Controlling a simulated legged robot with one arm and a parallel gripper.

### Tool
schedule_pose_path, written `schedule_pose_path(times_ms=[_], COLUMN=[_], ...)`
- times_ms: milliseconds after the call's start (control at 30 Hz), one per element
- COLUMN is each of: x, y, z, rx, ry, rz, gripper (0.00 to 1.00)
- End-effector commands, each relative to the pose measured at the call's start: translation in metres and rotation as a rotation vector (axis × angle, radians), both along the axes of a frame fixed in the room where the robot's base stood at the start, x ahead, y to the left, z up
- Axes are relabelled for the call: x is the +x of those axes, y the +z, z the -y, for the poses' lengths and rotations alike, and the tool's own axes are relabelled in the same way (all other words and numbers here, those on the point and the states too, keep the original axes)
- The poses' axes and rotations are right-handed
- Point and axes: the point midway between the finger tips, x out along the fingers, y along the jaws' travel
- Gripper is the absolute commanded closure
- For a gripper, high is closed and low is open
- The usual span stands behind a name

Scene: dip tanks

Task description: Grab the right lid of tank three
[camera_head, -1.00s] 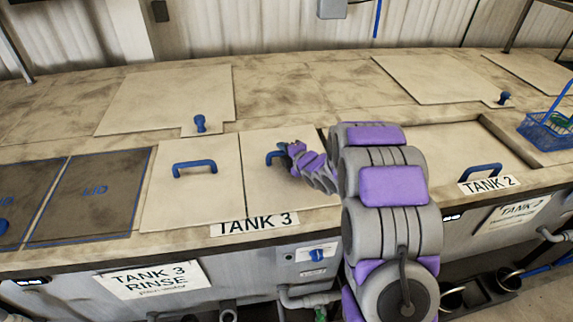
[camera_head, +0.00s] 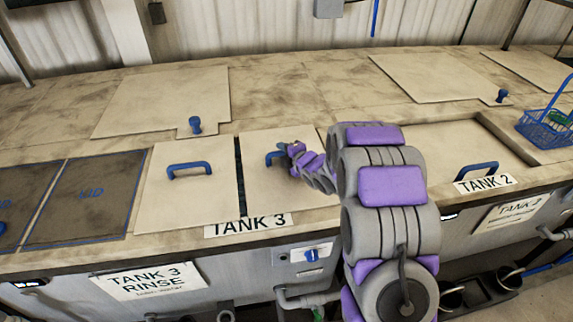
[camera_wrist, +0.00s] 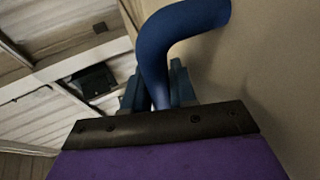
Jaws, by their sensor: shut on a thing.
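The right lid of tank three (camera_head: 262,190) is a beige panel behind the TANK 3 label (camera_head: 248,225). Its blue handle (camera_head: 271,157) shows partly past my gripper (camera_head: 287,154). My gripper is shut on this handle. In the wrist view the curved blue handle (camera_wrist: 190,22) runs down between the fingers of my gripper (camera_wrist: 157,88). The left lid (camera_head: 190,205), with its own blue handle (camera_head: 189,168), lies flat beside it. A narrow dark gap separates the two lids. My arm hides the right lid's right side.
Dark lids (camera_head: 85,195) lie to the left. A beige rear panel with a blue knob (camera_head: 195,125) is behind. A blue basket (camera_head: 545,128) stands at the far right, near the TANK 2 label (camera_head: 487,184). Pipes run below the tank front.

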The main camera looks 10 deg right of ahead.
Motion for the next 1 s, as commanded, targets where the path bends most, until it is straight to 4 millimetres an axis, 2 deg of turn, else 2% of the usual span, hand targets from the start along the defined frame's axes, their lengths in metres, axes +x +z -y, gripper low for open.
schedule_pose_path(times_ms=[33,433,567,767,1000], x=[-0.002,-0.002,-0.001,-0.002,-0.034], y=[-0.007,-0.004,0.006,0.036,0.038], z=[0.002,0.002,0.002,0.001,-0.012], rx=[-0.003,-0.003,-0.004,-0.003,-0.003], ry=[-0.004,-0.007,-0.006,-0.006,-0.004], rz=[-0.014,-0.014,-0.011,-0.002,-0.004], gripper=[1.0,1.0,1.0,1.0,1.0])
